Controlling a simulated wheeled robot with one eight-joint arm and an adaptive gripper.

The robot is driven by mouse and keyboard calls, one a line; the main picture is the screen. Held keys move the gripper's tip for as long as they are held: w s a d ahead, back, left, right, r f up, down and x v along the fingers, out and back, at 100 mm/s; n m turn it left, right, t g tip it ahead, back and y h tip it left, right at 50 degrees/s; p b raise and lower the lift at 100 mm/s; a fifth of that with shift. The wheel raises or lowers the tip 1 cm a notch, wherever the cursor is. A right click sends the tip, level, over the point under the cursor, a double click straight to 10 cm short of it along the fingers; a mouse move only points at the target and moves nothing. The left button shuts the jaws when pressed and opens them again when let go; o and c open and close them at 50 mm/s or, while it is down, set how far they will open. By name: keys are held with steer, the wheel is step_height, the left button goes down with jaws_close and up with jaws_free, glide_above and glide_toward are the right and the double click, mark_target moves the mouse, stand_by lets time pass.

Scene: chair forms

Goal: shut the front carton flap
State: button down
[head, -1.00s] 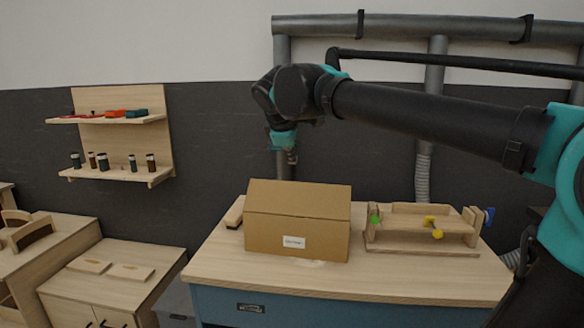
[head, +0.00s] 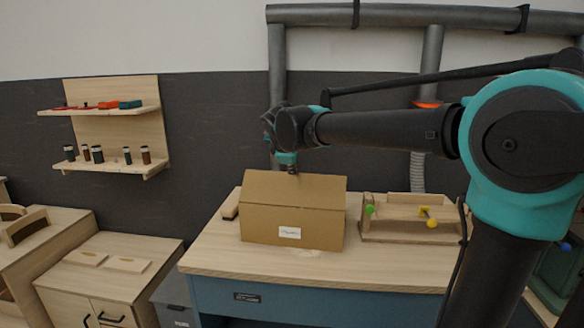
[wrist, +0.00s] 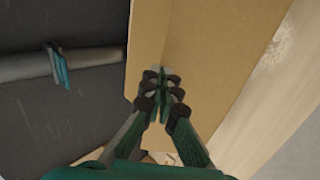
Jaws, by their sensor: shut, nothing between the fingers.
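The brown cardboard carton (head: 291,228) stands on the workbench, its white label facing me. A sloping cardboard panel (head: 294,189) rises from its front top edge and leans back; it looks like the front flap, standing up. My gripper (head: 292,170) is at the panel's top edge, pointing down, its tips partly hidden. In the wrist view my gripper (wrist: 161,80) is shut and empty, over the carton's cardboard (wrist: 220,60) near a crease or edge. I cannot tell whether it touches. The carton's inside and other flaps are hidden from the head view.
A wooden rack (head: 410,222) with coloured knobs stands right of the carton on the workbench (head: 300,262). A small wooden block (head: 230,205) lies to its left. A vertical pipe (head: 277,80) runs behind. The bench front is clear.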

mark_target(295, 179)
steer(key=shift+w, duration=0.15)
steer(key=shift+w+f+g, duration=0.15)
steer(key=shift+w+g, duration=0.05)
steer(key=shift+g, duration=0.2)
steer(key=shift+w+f, duration=0.1)
steer(key=shift+w+d+f+g, duration=0.1)
steer(key=shift+w+f+g, duration=0.25)
steer(key=shift+w+g, duration=0.25)
steer(key=w+f+g, duration=0.2)
steer(key=g, duration=0.1)
steer(key=f+g, duration=0.2)
steer(key=shift+w+d+f+y, duration=0.1)
steer(key=shift+w+y, duration=0.2)
steer(key=shift+w, duration=0.1)
steer(key=shift+w+f+g, duration=0.15)
steer(key=shift+f+g, duration=0.6)
steer(key=shift+g, duration=0.05)
steer(key=shift+r, duration=0.1)
